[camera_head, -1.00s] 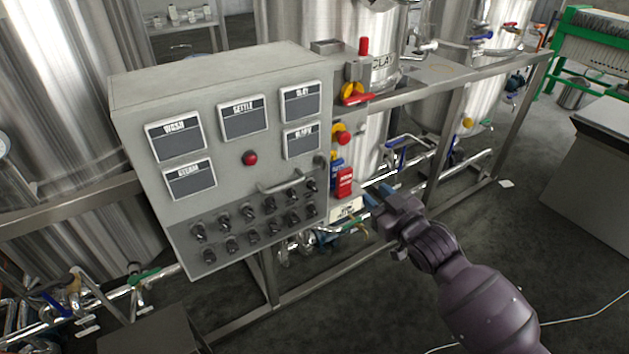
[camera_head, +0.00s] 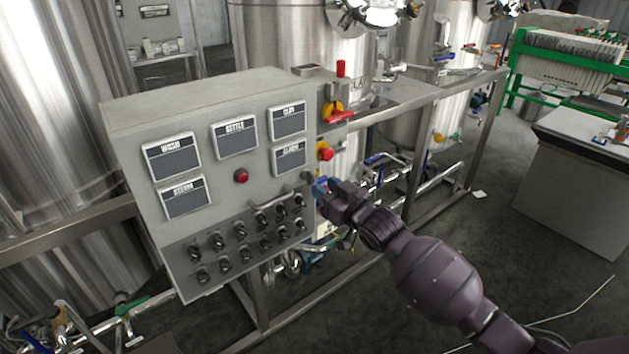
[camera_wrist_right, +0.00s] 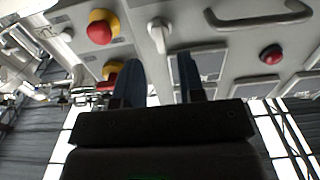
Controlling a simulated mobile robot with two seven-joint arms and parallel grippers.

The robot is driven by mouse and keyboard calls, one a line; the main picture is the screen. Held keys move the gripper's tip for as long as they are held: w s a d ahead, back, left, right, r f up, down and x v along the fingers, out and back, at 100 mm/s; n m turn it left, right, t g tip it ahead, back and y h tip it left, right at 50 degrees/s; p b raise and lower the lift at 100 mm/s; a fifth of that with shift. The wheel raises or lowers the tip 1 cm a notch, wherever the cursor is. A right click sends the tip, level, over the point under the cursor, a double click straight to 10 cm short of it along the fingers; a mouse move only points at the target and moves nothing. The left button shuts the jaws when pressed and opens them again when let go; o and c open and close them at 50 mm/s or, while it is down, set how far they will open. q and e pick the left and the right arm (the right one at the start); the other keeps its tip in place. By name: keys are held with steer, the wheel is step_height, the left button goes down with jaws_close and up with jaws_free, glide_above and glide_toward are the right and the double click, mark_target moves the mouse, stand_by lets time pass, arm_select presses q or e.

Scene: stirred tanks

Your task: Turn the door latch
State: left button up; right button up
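The door latch (camera_head: 307,176) is a small dark-looking piece at the right edge of the grey control cabinet's front (camera_head: 225,100). In the right wrist view the latch (camera_wrist_right: 158,36) looks pale and knob-like, with a narrow tab. My right gripper (camera_head: 321,187) is at the cabinet's right edge, close to the latch. Its blue fingers are open (camera_wrist_right: 160,72), with a clear gap and nothing between them. The latch appears just beyond the fingertips, roughly in line with the gap; I cannot tell whether they touch. My left gripper is not in view.
A bar handle (camera_head: 270,203) and several dark knobs lie left of the latch. Steel tanks and a frame rail (camera_head: 430,101) stand behind.

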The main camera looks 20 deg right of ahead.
mark_target(312, 179)
steer(key=x, duration=0.4)
steer(key=shift+w+a, duration=0.1)
steer(key=shift+w, duration=0.1)
jaws_close()
